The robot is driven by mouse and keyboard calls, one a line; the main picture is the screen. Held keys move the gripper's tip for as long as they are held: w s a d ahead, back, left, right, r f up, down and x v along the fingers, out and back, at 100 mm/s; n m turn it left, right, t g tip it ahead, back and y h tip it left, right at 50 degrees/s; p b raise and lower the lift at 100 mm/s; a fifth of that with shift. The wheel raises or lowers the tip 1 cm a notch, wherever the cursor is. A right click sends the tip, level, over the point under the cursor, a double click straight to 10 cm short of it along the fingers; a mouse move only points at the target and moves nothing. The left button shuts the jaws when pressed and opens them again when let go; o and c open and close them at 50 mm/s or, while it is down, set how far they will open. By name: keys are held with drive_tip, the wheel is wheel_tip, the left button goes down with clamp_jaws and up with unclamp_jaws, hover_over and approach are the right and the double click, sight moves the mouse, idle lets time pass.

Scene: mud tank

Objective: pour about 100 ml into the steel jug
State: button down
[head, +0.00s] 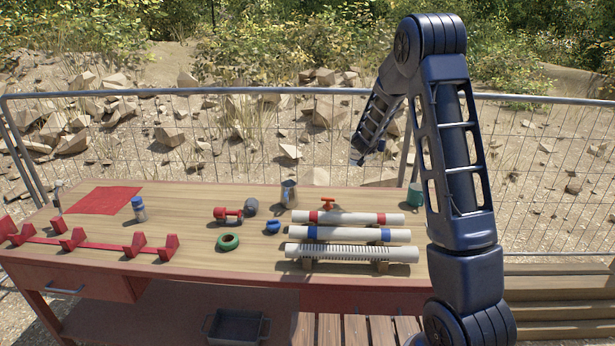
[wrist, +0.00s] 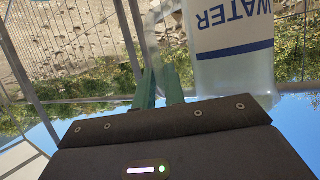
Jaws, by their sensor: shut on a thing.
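The steel jug (head: 289,194) stands upright on the workbench behind the pipes in the head view. My gripper (wrist: 160,88) shows in the wrist view, with its teal fingers close together at the handle (wrist: 152,35) of a pale container labelled WATER (wrist: 235,50). The gripper is shut on this water container. The wrist picture is upside down, and so is the label, so the container looks roughly upright. Its top, mouth and water level are out of view. In the head view I cannot make out my gripper or the container; only my dark blue arm shows at the right.
Pale pipes (head: 350,252) lie on supports right of centre on the workbench (head: 190,215). A red valve (head: 328,204), green tape roll (head: 228,242), blue-capped bottle (head: 139,209), red rack (head: 100,245) and green mug (head: 415,195) also stand there. A wire fence runs behind.

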drive_tip(key=w+a+f+n+y, duration=0.5)
drive_tip(key=w+a+f+y, duration=0.1)
drive_tip(key=a+f, duration=0.3)
drive_tip(key=w+a+f+n+g+y, duration=0.1)
drive_tip(key=w+a+f+n+y, duration=0.4)
drive_tip(key=a+f, duration=0.4)
drive_tip(key=shift+w+a+n+y, duration=0.4)
drive_tip(key=shift+a+n+y, duration=0.4)
drive_tip(key=shift+a, duration=0.95)
drive_tip(key=shift+s+r, duration=0.1)
drive_tip(key=shift+r, duration=0.05)
